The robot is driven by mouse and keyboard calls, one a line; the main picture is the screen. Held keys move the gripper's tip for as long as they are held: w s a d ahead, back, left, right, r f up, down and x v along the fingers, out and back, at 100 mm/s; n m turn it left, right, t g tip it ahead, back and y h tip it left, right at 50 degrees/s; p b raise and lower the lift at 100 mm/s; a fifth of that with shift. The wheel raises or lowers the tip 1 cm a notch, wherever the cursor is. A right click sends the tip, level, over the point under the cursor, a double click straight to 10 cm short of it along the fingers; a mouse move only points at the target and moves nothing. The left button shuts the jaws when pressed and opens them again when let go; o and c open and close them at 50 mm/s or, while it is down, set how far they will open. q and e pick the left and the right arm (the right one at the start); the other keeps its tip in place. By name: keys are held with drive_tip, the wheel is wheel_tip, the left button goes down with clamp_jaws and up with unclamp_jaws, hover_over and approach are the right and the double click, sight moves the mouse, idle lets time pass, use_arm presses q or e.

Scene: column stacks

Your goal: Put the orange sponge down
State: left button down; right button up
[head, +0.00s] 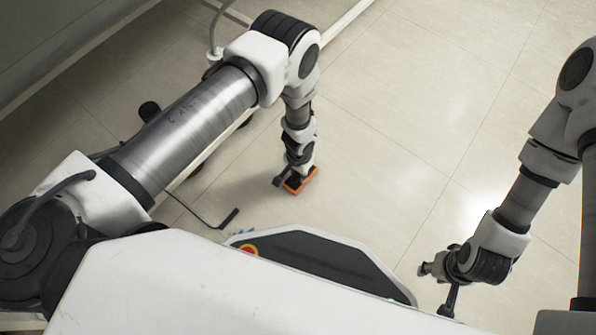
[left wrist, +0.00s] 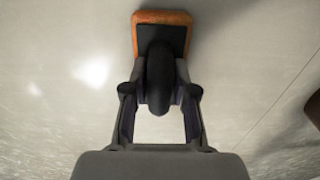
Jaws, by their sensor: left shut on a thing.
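The orange sponge (head: 313,173) is below my left gripper (head: 293,178), low over or on the pale tiled floor. In the left wrist view the sponge (left wrist: 178,17) shows an orange rim around a dark face, with a dark rounded part (left wrist: 158,75) standing out toward me. My left gripper (left wrist: 159,92) is shut on this dark part, one finger on each side. I cannot tell whether the sponge touches the floor. My right gripper (head: 438,284) hangs at the lower right, its fingers spread and nothing visible between them.
Wide bare floor (head: 400,130) lies to the right of the sponge. A black piece on a thin cable (head: 228,218) lies left of it. My base is close in front.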

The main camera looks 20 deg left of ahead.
use_arm(q)
drive_tip(key=shift+f, duration=0.2)
drive_tip(key=c, duration=0.9)
unclamp_jaws()
drive_tip(key=shift+r, duration=0.1)
drive_tip(key=shift+c, duration=0.2)
wheel_tip(320, 180, up, 12)
drive_tip(key=p, duration=1.1)
drive_tip(key=shift+r, duration=0.15)
drive_tip(key=shift+s, duration=0.1)
